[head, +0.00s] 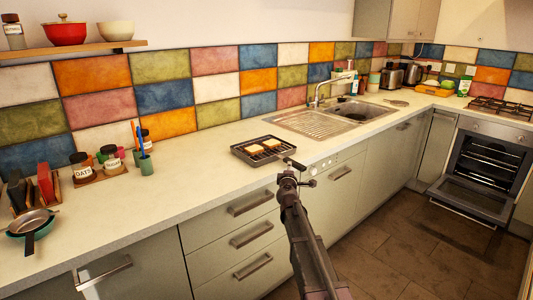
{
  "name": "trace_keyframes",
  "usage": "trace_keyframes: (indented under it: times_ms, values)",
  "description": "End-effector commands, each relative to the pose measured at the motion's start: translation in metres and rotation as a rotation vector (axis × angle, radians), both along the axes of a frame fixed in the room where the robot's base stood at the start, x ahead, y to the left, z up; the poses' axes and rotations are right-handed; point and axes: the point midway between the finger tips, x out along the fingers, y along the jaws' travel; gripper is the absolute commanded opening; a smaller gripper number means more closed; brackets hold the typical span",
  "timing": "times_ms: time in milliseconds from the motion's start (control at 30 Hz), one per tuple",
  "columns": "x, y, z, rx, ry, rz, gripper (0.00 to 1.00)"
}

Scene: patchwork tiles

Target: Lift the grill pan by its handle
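The grill pan (240,154) is a dark rectangular tray with a rack, lying flat on the pale worktop left of the sink. My gripper (290,177) is at the front edge, at or very close to the handle. It is small and dark here, so I cannot tell whether its fingers are open or shut, or whether they touch the handle.
The sink (345,112) with its drainer is behind and right of the pan. Jars (82,166), a utensil cup (146,163) and a small pan (31,222) stand at the left. Drawers are below the worktop. The oven door (470,197) is open at the right. Worktop left of the pan is clear.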

Motion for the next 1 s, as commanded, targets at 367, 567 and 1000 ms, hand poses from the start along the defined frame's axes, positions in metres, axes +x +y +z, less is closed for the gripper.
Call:
trace_keyframes:
  times_ms: [367,567,1000]
  values:
    - [0.042,-0.007,0.001,0.0,0.0,0.0,0.37]
    - [0.044,-0.008,0.001,0.0,0.001,0.0,0.37]
    - [0.044,-0.008,0.001,0.0,0.0,-0.001,0.37]
